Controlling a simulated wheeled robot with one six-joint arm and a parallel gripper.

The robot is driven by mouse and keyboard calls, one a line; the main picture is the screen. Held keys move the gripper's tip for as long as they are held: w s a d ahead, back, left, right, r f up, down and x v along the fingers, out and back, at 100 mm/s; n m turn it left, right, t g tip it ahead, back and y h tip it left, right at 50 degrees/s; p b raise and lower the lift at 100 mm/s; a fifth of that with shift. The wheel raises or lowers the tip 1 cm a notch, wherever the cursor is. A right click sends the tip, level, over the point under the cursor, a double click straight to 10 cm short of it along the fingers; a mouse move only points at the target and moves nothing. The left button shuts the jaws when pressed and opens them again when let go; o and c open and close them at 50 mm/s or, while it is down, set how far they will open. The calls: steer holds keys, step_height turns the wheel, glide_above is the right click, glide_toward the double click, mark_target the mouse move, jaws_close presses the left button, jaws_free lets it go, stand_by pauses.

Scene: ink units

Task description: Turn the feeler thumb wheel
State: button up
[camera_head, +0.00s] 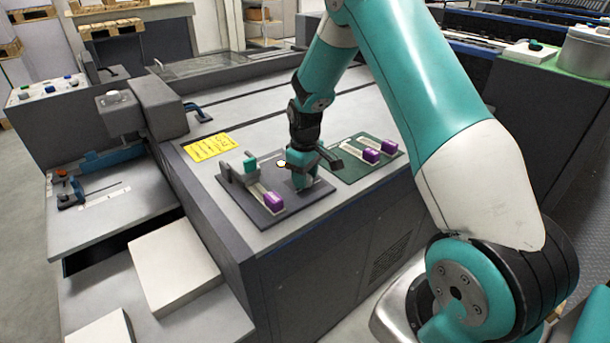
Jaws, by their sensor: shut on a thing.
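My gripper (304,178) points down over the right part of a dark grey plate (237,200) on top of the grey machine. It is shut on a small part there, taken to be the feeler thumb wheel, which my gripper hides almost wholly. Whether the wheel is turned cannot be seen. To the left on the same plate stand a teal block (250,163) and a pale bar ending in a purple block (273,199). A small pale yellow round piece (282,163) shows just left of my gripper.
A dark green plate (350,172) with two purple blocks (371,155) lies close behind and right of my gripper. A yellow label (210,148) lies flat at the left. My arm crosses the right side of the view. The machine top behind is mostly clear.

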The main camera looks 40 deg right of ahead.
steer(key=m+p, duration=0.1)
steer(key=m, duration=0.3)
stand_by(0.3)
steer(key=o, duration=0.9)
steer(key=shift+o, duration=0.2)
steer(key=shift+r, duration=0.1)
step_height(320, 180, up, 17)
steer(key=shift+r, duration=0.15)
